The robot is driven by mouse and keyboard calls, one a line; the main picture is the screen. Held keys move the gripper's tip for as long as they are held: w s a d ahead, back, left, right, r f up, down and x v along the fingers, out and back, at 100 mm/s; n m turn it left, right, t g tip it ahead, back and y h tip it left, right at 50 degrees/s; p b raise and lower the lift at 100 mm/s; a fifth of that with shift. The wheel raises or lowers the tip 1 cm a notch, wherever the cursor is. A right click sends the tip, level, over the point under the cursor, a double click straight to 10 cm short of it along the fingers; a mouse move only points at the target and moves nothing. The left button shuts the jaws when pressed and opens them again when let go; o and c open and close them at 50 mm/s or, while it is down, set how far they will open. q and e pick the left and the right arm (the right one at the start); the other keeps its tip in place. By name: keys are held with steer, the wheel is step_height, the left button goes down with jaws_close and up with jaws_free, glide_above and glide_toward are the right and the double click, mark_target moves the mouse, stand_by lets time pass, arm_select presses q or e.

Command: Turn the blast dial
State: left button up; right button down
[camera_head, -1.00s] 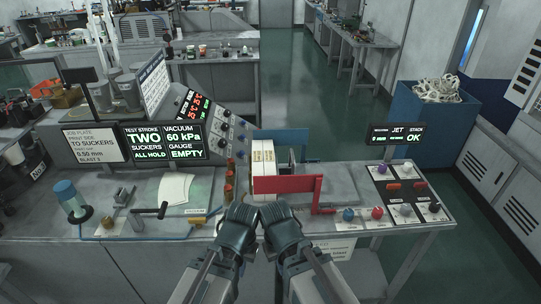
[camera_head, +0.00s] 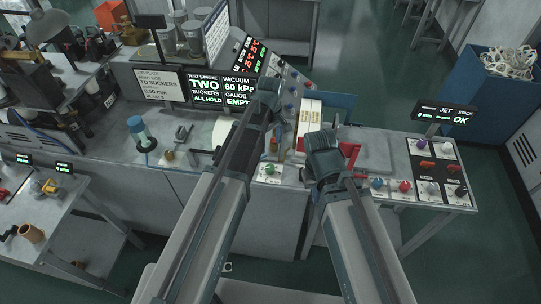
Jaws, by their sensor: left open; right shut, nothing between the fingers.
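A sloped control panel (camera_head: 294,78) with several dark and blue dials stands behind the bench, right of the screens. I cannot read which of its dials is the blast dial. My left gripper (camera_head: 267,86) is reached forward in front of this panel, close to its lower left dials, and hides part of them. Its fingers are small and partly hidden by the wrist; I cannot tell whether it touches a dial. My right gripper (camera_head: 321,142) is shut and empty, in front of the white block stack (camera_head: 309,114) and beside the red bar (camera_head: 351,153).
A screen (camera_head: 207,88) reads "TWO SUCKERS ALL HOLD". At the right, a panel of switches and knobs (camera_head: 437,172) stands under a small display (camera_head: 445,113) reading "OK". A blue bin (camera_head: 500,85) is at the far right.

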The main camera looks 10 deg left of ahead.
mark_target(270, 167)
arm_select(q)
step_height(270, 167, down, 14)
steer(key=b, duration=1.4)
steer(key=shift+w+r, duration=0.15)
steer(key=shift+r, duration=0.05)
jaws_close()
